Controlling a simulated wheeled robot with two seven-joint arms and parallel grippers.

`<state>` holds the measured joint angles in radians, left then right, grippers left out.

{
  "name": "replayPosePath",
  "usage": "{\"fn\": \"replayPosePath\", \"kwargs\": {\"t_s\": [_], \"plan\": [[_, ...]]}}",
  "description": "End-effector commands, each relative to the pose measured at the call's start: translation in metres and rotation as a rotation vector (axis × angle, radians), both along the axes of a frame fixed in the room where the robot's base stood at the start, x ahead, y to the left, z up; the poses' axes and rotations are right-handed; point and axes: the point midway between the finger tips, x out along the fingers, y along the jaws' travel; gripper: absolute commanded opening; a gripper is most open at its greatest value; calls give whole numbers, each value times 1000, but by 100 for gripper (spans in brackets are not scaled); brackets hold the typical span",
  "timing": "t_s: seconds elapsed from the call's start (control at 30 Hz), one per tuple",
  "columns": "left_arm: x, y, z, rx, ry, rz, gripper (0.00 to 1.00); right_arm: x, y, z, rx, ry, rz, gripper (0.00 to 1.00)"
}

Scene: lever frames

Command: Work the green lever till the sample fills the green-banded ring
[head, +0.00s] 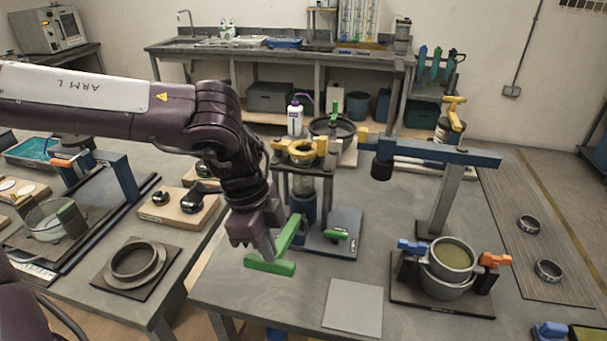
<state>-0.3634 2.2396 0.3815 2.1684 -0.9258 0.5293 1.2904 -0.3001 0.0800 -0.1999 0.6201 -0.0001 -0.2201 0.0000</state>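The green lever (270,265) sticks out toward me from the front of a dark stand in the middle of the table, ending in a crosswise handle. My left gripper (264,252) points down just above and behind this handle, very near or touching it. Whether its fingers are around the lever or closed on it is not clear. I cannot make out a green-banded ring or the sample level in the cylinder. My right gripper is not in view.
A blue crossbar (445,151) on a grey post reaches over the table right of the stand. A pot (450,258) with blue and orange clamps stands at front right. A flat grey plate (353,306) lies at the front. My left arm covers the upper left.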

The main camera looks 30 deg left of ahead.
Motion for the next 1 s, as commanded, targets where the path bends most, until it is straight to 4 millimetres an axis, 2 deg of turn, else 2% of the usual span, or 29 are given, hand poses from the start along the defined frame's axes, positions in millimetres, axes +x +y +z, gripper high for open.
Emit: {"fn": "replayPosePath", "kwargs": {"t_s": [0.03, 0.73, 1.0], "plan": [[0, 0, -7, 0, -2, 1, 0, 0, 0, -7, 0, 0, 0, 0], [-7, -1, -56, 0, -2, 1, 0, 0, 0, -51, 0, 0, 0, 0], [-7, -1, -52, 0, -2, 1, 0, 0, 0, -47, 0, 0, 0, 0]]}}
